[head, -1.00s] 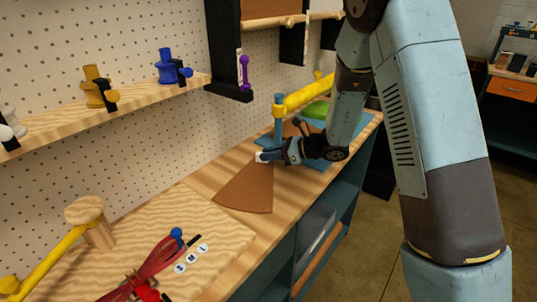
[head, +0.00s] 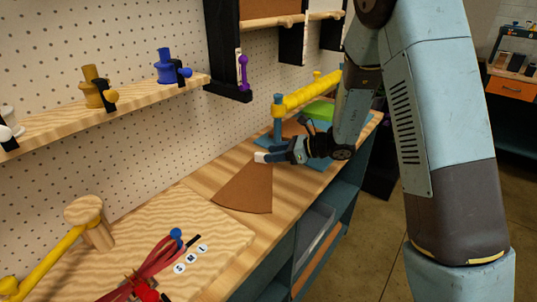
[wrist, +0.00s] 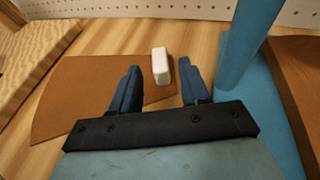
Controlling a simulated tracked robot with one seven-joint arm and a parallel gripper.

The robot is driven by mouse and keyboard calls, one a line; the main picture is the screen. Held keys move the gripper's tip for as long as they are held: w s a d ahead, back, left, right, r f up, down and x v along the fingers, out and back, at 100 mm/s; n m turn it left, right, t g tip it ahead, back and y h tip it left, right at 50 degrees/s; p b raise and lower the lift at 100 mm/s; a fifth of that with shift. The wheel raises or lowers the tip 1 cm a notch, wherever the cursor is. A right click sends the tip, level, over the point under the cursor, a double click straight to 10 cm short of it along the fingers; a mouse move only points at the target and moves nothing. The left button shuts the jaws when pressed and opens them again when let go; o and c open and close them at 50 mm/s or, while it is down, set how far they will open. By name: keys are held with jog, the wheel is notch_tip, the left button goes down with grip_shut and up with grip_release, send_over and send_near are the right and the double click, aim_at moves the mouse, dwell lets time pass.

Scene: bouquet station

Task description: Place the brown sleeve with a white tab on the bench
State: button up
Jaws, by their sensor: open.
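The brown sleeve (head: 243,188) lies flat on the wooden bench (head: 205,178), fanned out toward the front edge. Its white tab (wrist: 160,66) stands up at the narrow end and also shows in the head view (head: 260,157). My gripper (wrist: 158,88) is open. In the wrist view its two blue fingers reach over the narrow end, with the tab between them, nearer the right finger. A gap shows on the left side of the tab; I cannot tell whether the right finger touches it. In the head view my gripper (head: 268,156) is low over the bench at the tab.
A blue stand with a yellow roll (head: 305,95) is close behind my gripper; its blue post (wrist: 247,45) rises at the right of the wrist view. A raised wooden board (head: 150,235) with red ribbon (head: 150,265) lies nearer. The pegboard wall runs along the left.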

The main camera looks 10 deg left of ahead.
jog(key=v, duration=1)
jog(key=s+d+r+n+g+h, duration=0.1)
jog(key=s+d+r+n+h, duration=0.15)
jog(key=s+r+n, duration=0.3)
jog(key=s+d+r+n+g+h, duration=0.25)
jog(key=s+r+n, duration=0.2)
jog(key=s, duration=0.25)
jog(key=s+d+r+n+t+h, duration=0.3)
jog(key=s+d+r+n+h, duration=0.1)
jog(key=s+d, duration=0.3)
jog(key=s+d+r+n+t+h, duration=0.4)
jog(key=s+d+r+n, duration=0.1)
jog(key=d, duration=0.4)
jog(key=shift+s+n+h, duration=0.3)
jog(key=shift+s+h, duration=0.1)
jog(key=shift+s, duration=0.5)
